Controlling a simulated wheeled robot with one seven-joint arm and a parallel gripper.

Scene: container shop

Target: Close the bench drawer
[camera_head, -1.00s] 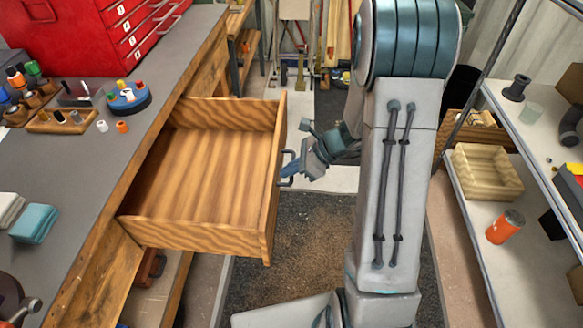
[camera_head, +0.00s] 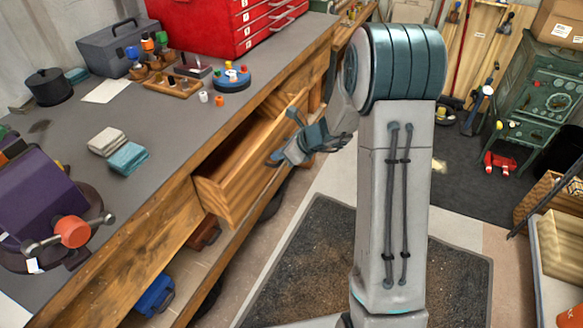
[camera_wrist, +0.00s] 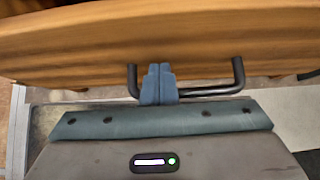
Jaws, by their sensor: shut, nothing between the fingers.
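The wooden bench drawer (camera_head: 214,200) juts partly out of the workbench in the head view, its interior empty where I see it. Its front fills the top of the wrist view (camera_wrist: 80,45), with a dark bar handle (camera_wrist: 212,91) on it. My gripper (camera_wrist: 158,84) is shut, its blue fingers together at the handle's left part, close to the drawer front. Nothing shows between the fingers. In the head view my gripper (camera_head: 283,140) is at the drawer's outer face. Whether the fingertips touch the front or handle, I cannot tell.
The workbench (camera_head: 185,120) carries a red tool chest (camera_head: 230,20), a grey toolbox (camera_head: 118,45), folded cloths (camera_head: 128,158) and a purple machine (camera_head: 45,190). A green stove (camera_head: 525,90) stands at the back right. The floor mat (camera_head: 300,255) beside the bench is clear.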

